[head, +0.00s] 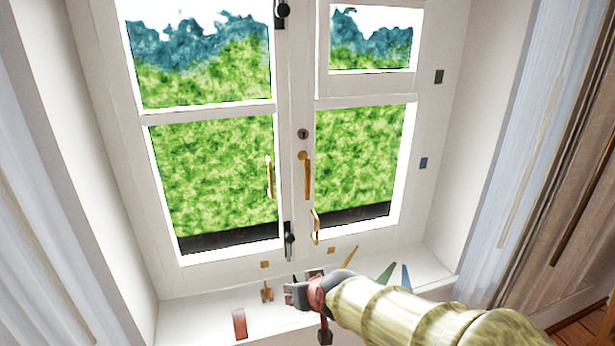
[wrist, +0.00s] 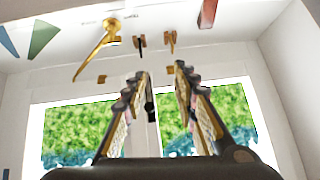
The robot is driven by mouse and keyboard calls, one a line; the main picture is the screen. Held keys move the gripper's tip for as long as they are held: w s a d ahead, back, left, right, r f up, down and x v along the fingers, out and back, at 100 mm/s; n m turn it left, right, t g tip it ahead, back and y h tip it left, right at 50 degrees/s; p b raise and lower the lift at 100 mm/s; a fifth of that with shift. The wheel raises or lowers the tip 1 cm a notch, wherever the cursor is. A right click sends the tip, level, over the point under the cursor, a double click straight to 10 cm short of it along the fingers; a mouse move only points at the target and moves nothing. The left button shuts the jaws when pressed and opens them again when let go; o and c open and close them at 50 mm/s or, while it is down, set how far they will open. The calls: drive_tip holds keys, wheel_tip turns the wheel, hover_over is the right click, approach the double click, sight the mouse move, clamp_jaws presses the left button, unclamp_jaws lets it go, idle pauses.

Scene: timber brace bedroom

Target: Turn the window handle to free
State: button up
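The white two-leaf window stands ahead. A gold lever handle (head: 306,172) hangs straight down on its middle post, below a dark round lock plate (head: 303,133). It looks like the window handle; I cannot pick it out in the wrist view. Slim gold pulls sit on the left leaf (head: 269,177) and right leaf (head: 315,227). A black bolt (head: 290,240) is at the bottom of the middle post. My gripper (head: 290,293) is low over the sill, below the handle and apart from it. In the wrist view its two fingers (wrist: 155,75) are spread with nothing between them.
The white sill (head: 190,318) holds a red piece (head: 239,323), a gold hook (head: 266,291), a gold lever (wrist: 98,48), a green wedge (head: 387,273) and a blue wedge (head: 406,276). Curtains hang left (head: 40,240) and right (head: 530,150). The space before the panes is clear.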

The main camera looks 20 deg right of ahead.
drive_tip(key=w+d+r+t+h, duration=0.1)
drive_tip(key=w+d+r+t, duration=0.2)
drive_tip(key=w, duration=0.5)
drive_tip(key=m+t+h, duration=0.2)
drive_tip(key=t+h, duration=0.2)
drive_tip(key=t, duration=0.2)
approach(308, 186)
drive_tip(key=a+x, duration=0.1)
drive_tip(key=x, duration=0.2)
drive_tip(key=shift+y, duration=0.3)
drive_tip(key=w, duration=0.2)
drive_tip(key=w+d, duration=0.1)
drive_tip(key=w, duration=0.2)
drive_tip(key=w+d, duration=0.1)
drive_tip(key=w, duration=0.1)
drive_tip(key=shift+w+d+p, duration=0.25)
drive_tip(key=shift+w+p, duration=0.05)
drive_tip(key=shift+p, duration=0.1)
drive_tip(key=shift+c, duration=0.5)
clamp_jaws()
